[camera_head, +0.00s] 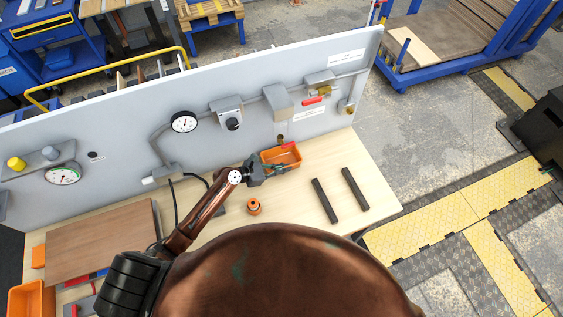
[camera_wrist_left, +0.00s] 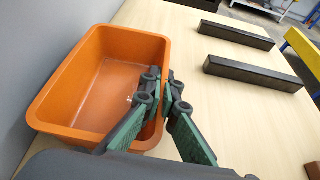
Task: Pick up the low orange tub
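The low orange tub (camera_head: 290,151) is near the back panel on the light wooden table. It is empty apart from a gripper finger reaching in, and its orange rim also shows in the left wrist view (camera_wrist_left: 70,62). My left gripper (camera_head: 266,169) is at the tub's side. In the left wrist view, its green and dark fingers (camera_wrist_left: 163,98) straddle the tub wall, one inside and one outside, closed against it. I cannot tell whether the tub's base touches the table. My right gripper is not in view.
Two dark bars (camera_head: 324,201) (camera_head: 355,188) lie to the right of the tub. A small orange cylinder (camera_head: 253,207) stands in front. A grey panel (camera_head: 110,130) with gauges and pipes rises behind.

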